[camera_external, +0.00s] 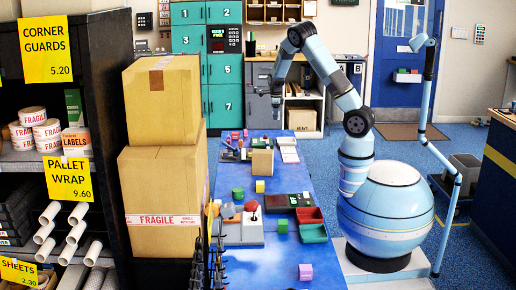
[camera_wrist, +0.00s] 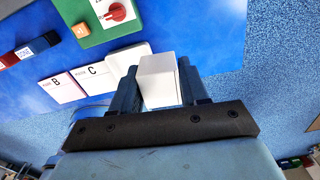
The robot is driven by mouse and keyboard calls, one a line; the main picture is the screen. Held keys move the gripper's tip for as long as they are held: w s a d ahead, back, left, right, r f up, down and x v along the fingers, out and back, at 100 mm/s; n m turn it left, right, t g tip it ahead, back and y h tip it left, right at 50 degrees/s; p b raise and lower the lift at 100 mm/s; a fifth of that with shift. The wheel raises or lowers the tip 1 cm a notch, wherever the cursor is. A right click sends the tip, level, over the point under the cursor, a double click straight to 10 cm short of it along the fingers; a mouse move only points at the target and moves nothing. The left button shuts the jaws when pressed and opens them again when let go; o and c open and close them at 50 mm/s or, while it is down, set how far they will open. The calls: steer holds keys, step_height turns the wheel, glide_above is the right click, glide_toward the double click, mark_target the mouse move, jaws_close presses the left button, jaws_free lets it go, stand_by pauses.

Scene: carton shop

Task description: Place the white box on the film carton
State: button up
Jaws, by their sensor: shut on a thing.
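My gripper (camera_wrist: 159,88) is shut on a white box (camera_wrist: 158,80), with one dark finger on each side of it. In the external view my gripper (camera_external: 275,96) is raised over the far end of the blue table; the box is too small to make out there. A small plain brown carton (camera_external: 262,163) stands on the table, below and nearer than my gripper. I cannot read a label on it, so I cannot tell whether it is the film carton. It does not clearly show in the wrist view.
The blue table (camera_external: 275,262) holds a yellow cube (camera_external: 260,186), a joystick box (camera_external: 240,232), a red and green tray (camera_external: 312,232) and a purple cube (camera_external: 305,272). Tall stacked cartons (camera_external: 162,190) stand at its left. Cards B (camera_wrist: 62,88) and C (camera_wrist: 95,75) lie flat.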

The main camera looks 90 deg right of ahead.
steer(key=w+a+r+n, duration=0.2)
steer(key=a+r+n, duration=0.1)
steer(key=a, duration=0.6)
steer(key=w+a+r+n, duration=0.2)
steer(key=a+r+n, duration=0.1)
steer(key=a, duration=0.5)
steer(key=w+a+r+n, duration=0.2)
steer(key=a+n, duration=0.1)
steer(key=a, duration=0.6)
steer(key=s+a+r+n, duration=0.2)
steer(key=s+a+n, duration=0.3)
steer(key=a, duration=0.6)
steer(key=s+a+r+n, duration=0.2)
steer(key=s+a+n, duration=0.3)
steer(key=a, duration=0.5)
glide_above(263, 151)
steer(key=f, duration=0.8)
steer(key=shift+s+a+f, duration=0.25)
steer(key=shift+s+f, duration=0.05)
steer(key=shift+f, duration=0.1)
steer(key=shift+w+f, duration=0.25)
steer(key=shift+f, duration=0.2)
steer(key=shift+w+f, duration=0.15)
steer(key=shift+f, duration=1.4)
